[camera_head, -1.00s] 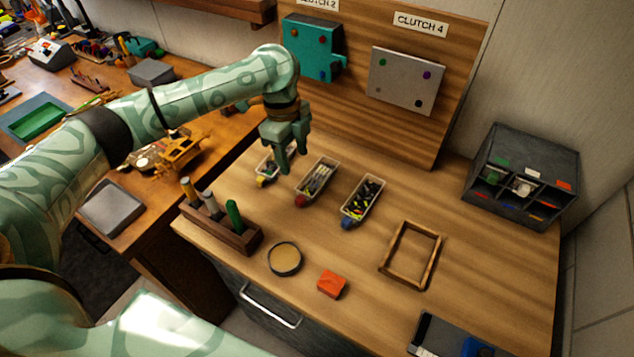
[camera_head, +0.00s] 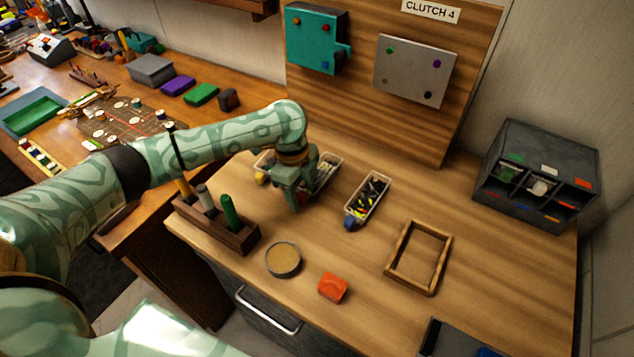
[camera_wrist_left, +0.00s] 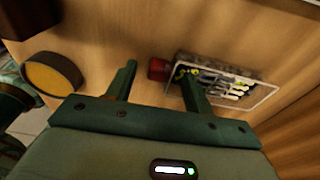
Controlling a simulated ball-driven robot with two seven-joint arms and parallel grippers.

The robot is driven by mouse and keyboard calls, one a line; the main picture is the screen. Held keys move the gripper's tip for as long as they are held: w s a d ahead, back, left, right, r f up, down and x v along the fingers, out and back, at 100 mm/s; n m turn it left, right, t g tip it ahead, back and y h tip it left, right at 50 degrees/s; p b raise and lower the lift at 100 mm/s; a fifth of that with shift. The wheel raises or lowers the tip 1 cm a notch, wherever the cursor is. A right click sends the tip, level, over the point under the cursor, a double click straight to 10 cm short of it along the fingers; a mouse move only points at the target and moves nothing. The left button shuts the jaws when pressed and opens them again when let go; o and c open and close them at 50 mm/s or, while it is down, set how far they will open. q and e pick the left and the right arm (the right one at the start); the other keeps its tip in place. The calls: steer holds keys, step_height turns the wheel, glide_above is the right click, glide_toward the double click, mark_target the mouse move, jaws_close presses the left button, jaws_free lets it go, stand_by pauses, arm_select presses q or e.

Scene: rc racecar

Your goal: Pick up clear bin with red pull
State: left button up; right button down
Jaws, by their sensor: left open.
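The clear bin with the red pull (camera_head: 329,168) holds small parts and stands on the wooden bench in the head view, partly hidden behind my left gripper (camera_head: 292,202). In the left wrist view the bin (camera_wrist_left: 245,92) lies right of centre. Its red pull (camera_wrist_left: 157,69) shows between the two fingertips of my open left gripper (camera_wrist_left: 158,71). The right finger overlaps the bin's near end in that view. I cannot tell whether a finger touches it. The pull is hidden in the head view. My right gripper is not in view.
A bin with a blue pull (camera_head: 367,197) stands to the right; one with a yellow pull (camera_head: 262,168) is to the left, partly hidden. A wooden marker holder (camera_head: 237,236), round dish (camera_head: 283,260), orange block (camera_head: 332,288) and wooden frame (camera_head: 391,262) lie nearby.

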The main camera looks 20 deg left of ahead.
arm_select(q)
jaws_close()
steer(key=shift+r, duration=0.1)
